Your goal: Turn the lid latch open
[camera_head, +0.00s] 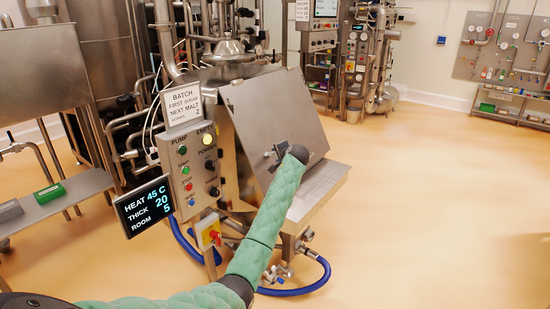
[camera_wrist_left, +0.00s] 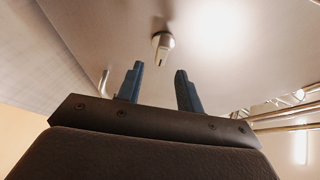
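The steel hopper lid (camera_head: 290,108) slopes across the middle of the head view. In the left wrist view the lid (camera_wrist_left: 110,25) fills the upper part. The lid latch (camera_wrist_left: 163,42), a small pale metal knob with a short lever, is on its surface. My left gripper (camera_head: 277,152) is close to the lid face in the head view and hides the latch there. In the left wrist view the left gripper (camera_wrist_left: 157,76) has its two blue fingers apart with nothing between them. The latch lies beyond the fingertips, roughly between them, with no contact visible. My right gripper is not in view.
A control panel (camera_head: 178,162) with buttons and a batch sign (camera_head: 184,106) stands left of the lid. A black display (camera_head: 145,206) sits lower left. A steel shelf (camera_head: 325,188) juts out below the lid. A blue hose (camera_head: 300,290) loops beneath. The floor at right is clear.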

